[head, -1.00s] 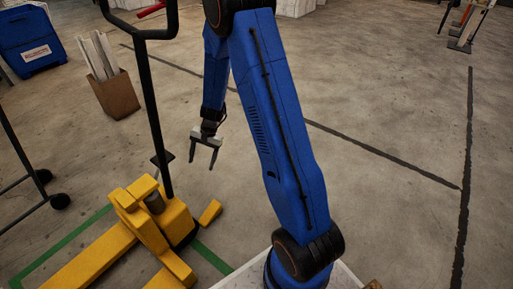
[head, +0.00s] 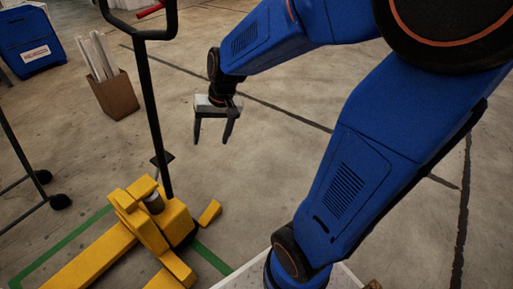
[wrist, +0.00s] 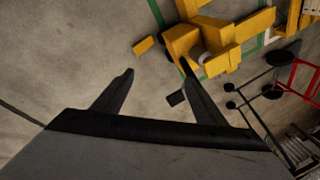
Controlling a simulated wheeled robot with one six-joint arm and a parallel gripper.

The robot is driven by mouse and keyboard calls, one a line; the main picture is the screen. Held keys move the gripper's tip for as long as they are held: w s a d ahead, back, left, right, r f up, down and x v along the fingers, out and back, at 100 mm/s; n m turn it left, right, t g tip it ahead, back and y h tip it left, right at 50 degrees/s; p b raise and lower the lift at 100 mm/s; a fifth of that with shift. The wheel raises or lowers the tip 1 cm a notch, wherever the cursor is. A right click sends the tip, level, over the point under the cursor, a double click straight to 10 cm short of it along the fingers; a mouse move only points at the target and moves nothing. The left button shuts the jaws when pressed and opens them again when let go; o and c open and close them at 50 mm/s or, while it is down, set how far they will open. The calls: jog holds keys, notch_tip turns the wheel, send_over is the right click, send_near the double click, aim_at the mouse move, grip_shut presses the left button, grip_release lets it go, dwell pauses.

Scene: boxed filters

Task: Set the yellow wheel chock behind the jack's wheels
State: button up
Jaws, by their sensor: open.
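The yellow wheel chock (head: 210,212) lies on the floor just right of the jack, close to its wheel end. It also shows in the wrist view (wrist: 144,45) as a small yellow block. The yellow pallet jack (head: 135,222) stands at the lower left with its black handle upright. In the wrist view the jack (wrist: 215,45) is at the upper right. Its wheels are mostly hidden or dark under the body. My gripper (head: 211,142) is open and empty, pointing down above the floor, higher than the chock and apart from it. Its fingers (wrist: 158,78) are spread in the wrist view.
Green floor tape (head: 62,248) runs around the jack. A cardboard box (head: 116,97) with white boxed pieces and a blue bin (head: 31,45) stand at the back left. A black cart frame (head: 20,160) is at the left edge. Floor right of the chock is clear.

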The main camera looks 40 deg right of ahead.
jog(key=s+d+r+n+t+h, duration=0.1)
jog(key=s+d+r, duration=0.1)
jog(key=s, duration=0.7)
jog(key=s+d+r+n+t+h, duration=0.1)
jog(key=s+r, duration=0.4)
jog(key=s, duration=0.5)
jog(key=shift+d+r+n+t+h, duration=0.3)
jog(key=shift+d+n, duration=0.25)
jog(key=shift+n, duration=0.25)
